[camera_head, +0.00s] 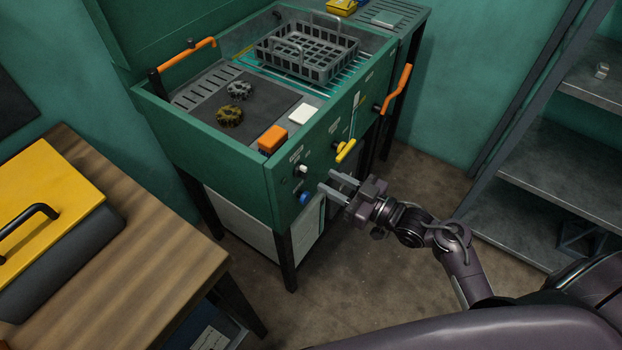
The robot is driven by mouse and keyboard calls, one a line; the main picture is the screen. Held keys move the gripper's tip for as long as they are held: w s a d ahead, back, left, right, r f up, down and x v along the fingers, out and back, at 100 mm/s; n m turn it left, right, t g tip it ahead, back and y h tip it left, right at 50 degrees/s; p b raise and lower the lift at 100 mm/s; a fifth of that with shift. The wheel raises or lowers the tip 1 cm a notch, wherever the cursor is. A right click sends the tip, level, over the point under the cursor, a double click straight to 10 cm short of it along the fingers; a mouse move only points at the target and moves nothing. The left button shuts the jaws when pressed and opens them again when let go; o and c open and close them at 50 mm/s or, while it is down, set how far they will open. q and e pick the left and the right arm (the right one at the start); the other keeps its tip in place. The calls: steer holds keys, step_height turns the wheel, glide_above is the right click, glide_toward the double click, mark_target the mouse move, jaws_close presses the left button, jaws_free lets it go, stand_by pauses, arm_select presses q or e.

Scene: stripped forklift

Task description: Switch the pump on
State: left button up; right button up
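The green parts-washing station (235,172) stands at the centre, with controls on its front panel. A white knob (302,169) sits near the panel's left end, with a blue round knob (304,198) below it. A yellow lever (345,151) is further right. The labels are too small to read, so I cannot tell which control is the pump's. My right gripper (326,179) is in front of the panel, right of the white and blue knobs. Its two fingers are apart with nothing visible between them. My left gripper is out of view.
The basin holds a grey basket (307,54), two gears (230,116), an orange block (272,139) and a white block (303,114). An orange handle (397,90) juts from the panel. A wooden table (140,262) stands left; metal shelves (560,150) stand right.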

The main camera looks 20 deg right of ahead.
mark_target(306, 169)
steer(key=x, duration=0.6)
jaws_close()
